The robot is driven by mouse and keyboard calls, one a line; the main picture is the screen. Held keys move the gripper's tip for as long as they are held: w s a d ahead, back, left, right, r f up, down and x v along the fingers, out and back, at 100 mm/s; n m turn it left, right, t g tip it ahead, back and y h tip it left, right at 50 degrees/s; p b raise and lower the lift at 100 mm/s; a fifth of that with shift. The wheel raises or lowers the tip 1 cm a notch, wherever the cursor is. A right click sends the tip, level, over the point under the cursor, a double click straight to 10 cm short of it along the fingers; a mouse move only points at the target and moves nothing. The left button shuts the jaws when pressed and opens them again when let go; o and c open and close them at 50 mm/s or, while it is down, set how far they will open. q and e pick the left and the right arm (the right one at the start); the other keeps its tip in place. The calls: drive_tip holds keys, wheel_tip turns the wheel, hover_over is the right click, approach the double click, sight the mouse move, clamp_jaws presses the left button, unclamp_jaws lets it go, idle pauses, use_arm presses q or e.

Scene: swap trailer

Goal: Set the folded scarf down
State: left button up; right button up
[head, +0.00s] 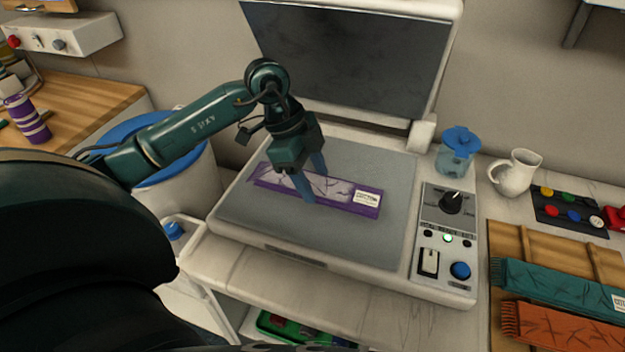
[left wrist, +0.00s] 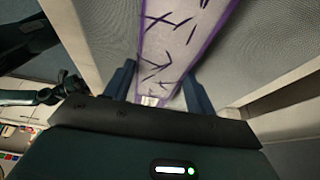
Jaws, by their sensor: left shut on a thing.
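The folded scarf (head: 343,187) is a long, flat strip, pale lilac with dark strokes, purple edges and a white label at its right end. It is over the grey bed (head: 270,228) of the open press, level with it; I cannot tell whether it rests fully on the bed. My left gripper (head: 312,181) points down at the scarf's middle and is shut on it. In the left wrist view the scarf (left wrist: 172,45) runs between the two blue fingers (left wrist: 160,88). My right gripper is not in view.
The press's dark lid (head: 350,60) stands raised behind the bed. A control panel (head: 446,243) with a knob and a lit green lamp is on the right. Beyond are a blue-lidded jar (head: 456,155), a white jug (head: 514,173), and teal (head: 555,288) and orange (head: 565,328) scarves in a wooden tray.

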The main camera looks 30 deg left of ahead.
use_arm(q)
drive_tip(key=shift+f, duration=0.75)
drive_tip(key=o, duration=1.1)
drive_tip(key=shift+c, duration=0.2)
drive_tip(key=shift+r, duration=0.15)
drive_tip(key=v, duration=1.1)
drive_tip(key=shift+a+r, duration=0.2)
drive_tip(key=shift+r, duration=0.2)
